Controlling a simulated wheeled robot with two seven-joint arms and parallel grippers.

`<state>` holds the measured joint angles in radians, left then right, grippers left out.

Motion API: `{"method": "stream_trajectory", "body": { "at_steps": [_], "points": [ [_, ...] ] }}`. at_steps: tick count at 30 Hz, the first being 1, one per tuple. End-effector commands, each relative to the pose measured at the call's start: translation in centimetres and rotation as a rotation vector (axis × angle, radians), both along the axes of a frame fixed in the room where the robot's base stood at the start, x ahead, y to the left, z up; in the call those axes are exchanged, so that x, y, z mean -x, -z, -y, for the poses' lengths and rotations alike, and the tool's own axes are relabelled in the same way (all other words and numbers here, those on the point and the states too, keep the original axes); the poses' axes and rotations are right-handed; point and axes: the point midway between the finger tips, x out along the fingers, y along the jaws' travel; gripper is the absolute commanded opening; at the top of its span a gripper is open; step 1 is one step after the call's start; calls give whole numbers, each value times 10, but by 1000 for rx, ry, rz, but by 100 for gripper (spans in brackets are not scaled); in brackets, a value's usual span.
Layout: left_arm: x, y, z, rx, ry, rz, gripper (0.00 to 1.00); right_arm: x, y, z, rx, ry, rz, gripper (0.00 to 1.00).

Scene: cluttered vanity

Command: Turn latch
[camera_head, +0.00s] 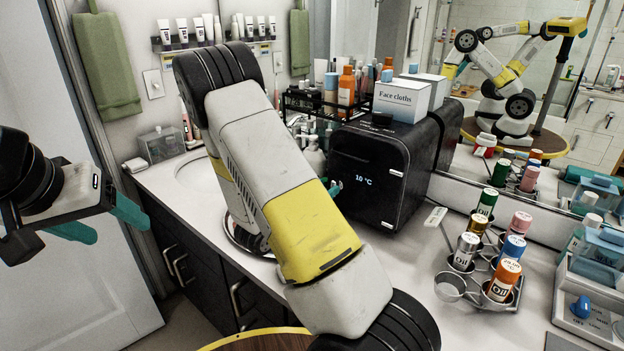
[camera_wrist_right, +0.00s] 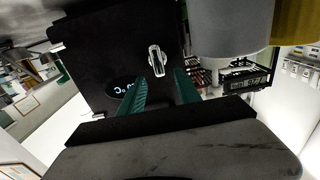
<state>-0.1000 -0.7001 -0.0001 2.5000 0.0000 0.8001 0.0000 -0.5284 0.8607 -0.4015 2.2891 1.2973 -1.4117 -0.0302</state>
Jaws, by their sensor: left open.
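The black mini fridge (camera_head: 365,190) stands on the vanity counter, its front showing a lit "10 °C" display. Two small silver fittings sit on its right edge. In the right wrist view the fridge door (camera_wrist_right: 110,50) fills the upper middle, with a silver oval latch (camera_wrist_right: 157,60) on it. My right gripper (camera_wrist_right: 162,77) is open, its teal fingers spread below and either side of the latch; I cannot tell if they touch it. In the head view, my right arm hides most of that gripper and the latch. My left gripper (camera_head: 112,222) is open and empty at far left.
A face cloths box (camera_head: 401,98) stands on the fridge. A wire rack of bottles (camera_head: 345,98) is behind it. Oil bottles in a metal holder (camera_head: 468,292) stand on the right counter. A sink (camera_head: 200,176) lies left, partly behind my arm. A mirror backs the counter.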

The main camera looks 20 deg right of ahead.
Motion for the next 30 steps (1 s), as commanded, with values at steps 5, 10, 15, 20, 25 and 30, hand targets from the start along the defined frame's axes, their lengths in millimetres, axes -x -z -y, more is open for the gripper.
{"method": "stream_trajectory", "body": {
  "at_steps": [5, 10, 15, 20, 25, 30],
  "points": [
    [0, 0, 0, 0, 0, 0, 66, -12, 0, 22, 0, 1, 0, 40],
    [0, 0, 0, 0, 0, 0, 66, -17, 0, 30, 0, 0, -1, 40],
    [0, 0, 0, 0, 0, 0, 66, -18, 0, 30, -1, -1, -2, 40],
    [0, 0, 0, 0, 0, 0, 66, -18, 0, 30, -1, -1, -2, 22],
    [0, 0, 0, 0, 0, 0, 66, -18, 0, 30, -1, -1, -2, 0],
    [0, 0, 0, 0, 0, 0, 66, -18, 0, 30, 9, -2, -17, 0]
  ]
}}
